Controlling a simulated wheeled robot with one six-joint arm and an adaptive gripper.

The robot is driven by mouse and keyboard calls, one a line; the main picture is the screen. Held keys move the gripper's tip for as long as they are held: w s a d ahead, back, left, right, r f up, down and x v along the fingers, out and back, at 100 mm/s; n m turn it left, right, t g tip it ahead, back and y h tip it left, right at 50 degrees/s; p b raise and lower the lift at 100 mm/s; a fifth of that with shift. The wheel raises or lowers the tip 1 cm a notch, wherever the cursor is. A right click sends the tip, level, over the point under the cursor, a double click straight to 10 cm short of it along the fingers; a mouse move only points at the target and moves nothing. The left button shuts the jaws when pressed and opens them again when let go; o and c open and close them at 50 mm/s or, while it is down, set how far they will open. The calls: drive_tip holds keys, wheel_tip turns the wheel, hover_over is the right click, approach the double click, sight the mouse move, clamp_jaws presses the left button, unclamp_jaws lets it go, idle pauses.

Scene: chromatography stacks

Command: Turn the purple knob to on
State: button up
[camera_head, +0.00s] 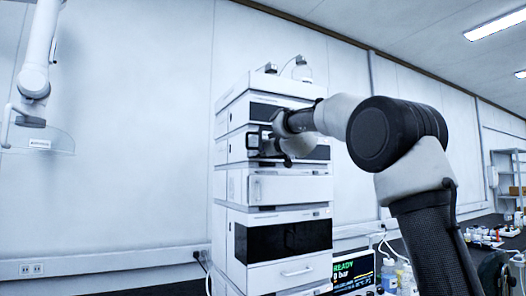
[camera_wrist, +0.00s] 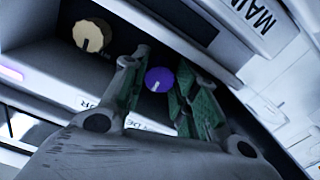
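The purple knob (camera_wrist: 159,79) is round with a short white pointer line, and sits on a dark panel in the wrist view. My gripper (camera_wrist: 161,62) is open, with one green-padded finger on each side of the knob in the picture. I cannot tell whether the fingers are level with the knob or still in front of it; no contact is clear. In the head view my gripper (camera_head: 264,144) is at the front of the upper part of the white chromatography stack (camera_head: 290,190). The purple knob is hidden there.
A cream knob (camera_wrist: 92,35) with a dark pointer line is left of the purple one. A label reading "MAIN" (camera_wrist: 255,12) is at upper right. A display reading "READY" (camera_head: 352,272) and bottles (camera_head: 390,275) stand right of the stack.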

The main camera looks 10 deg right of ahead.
drive_tip(key=shift+m, duration=3)
drive_tip(key=o, duration=0.7)
drive_tip(key=shift+o, duration=0.2)
drive_tip(key=shift+s, duration=0.1)
drive_tip(key=v, duration=1.2)
drive_tip(key=shift+f, duration=0.1)
